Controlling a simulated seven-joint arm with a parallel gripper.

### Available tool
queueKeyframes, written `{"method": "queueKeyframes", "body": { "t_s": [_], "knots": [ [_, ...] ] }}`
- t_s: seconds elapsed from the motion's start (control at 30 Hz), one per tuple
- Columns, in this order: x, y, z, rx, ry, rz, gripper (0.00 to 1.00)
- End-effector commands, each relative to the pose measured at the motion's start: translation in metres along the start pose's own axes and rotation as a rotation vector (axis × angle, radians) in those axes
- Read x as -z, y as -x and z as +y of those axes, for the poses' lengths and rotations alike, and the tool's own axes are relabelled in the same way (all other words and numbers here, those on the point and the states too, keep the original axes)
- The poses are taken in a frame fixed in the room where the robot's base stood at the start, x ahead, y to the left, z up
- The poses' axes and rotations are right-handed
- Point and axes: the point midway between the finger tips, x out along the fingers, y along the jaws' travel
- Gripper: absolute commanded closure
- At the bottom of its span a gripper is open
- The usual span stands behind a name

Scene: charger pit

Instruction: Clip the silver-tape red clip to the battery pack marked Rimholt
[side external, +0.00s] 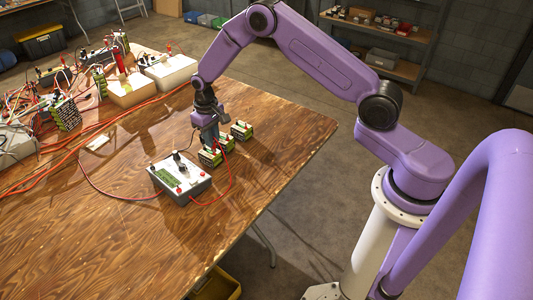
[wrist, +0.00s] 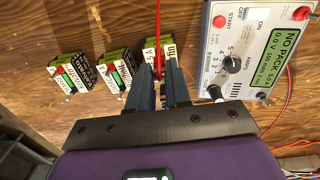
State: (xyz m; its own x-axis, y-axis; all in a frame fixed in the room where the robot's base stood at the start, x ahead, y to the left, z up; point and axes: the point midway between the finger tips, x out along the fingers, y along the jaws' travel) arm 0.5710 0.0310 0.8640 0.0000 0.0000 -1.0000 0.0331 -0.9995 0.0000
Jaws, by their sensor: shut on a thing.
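My gripper (wrist: 162,90) is shut on a red clip (wrist: 158,66) with a red lead running away from it. I cannot make out silver tape on the clip. It is at the battery pack nearest the charger (wrist: 148,52), whose label is partly hidden by my fingers; I cannot tell if clip and pack touch. Two more green-and-black packs stand to the left, a middle one (wrist: 118,68) and a far one (wrist: 75,73). Their names are not clearly readable. In the side view my gripper (side external: 208,134) is low over the row of packs (side external: 242,131).
A grey charger (side external: 180,182) stands beside the packs; its display (wrist: 285,45) reads NO PACK. Red wires cross the table (side external: 110,245). Other chargers, packs and tangled leads crowd the table's far left. The front of the table is clear.

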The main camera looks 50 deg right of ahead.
Motion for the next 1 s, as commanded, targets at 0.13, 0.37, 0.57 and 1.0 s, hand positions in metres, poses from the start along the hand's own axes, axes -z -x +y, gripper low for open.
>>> {"method": "queueKeyframes", "body": {
  "t_s": [0.13, 0.37, 0.57, 1.0],
  "knots": [
    [0.000, 0.001, 0.000, 0.000, 0.000, 0.000, 0.99],
    [0.000, 0.009, 0.000, 0.000, 0.000, 0.001, 0.99],
    [0.000, 0.017, 0.000, 0.000, 0.000, 0.001, 0.99],
    [0.000, 0.035, 0.000, 0.000, 0.000, 0.001, 0.99]
  ]
}}
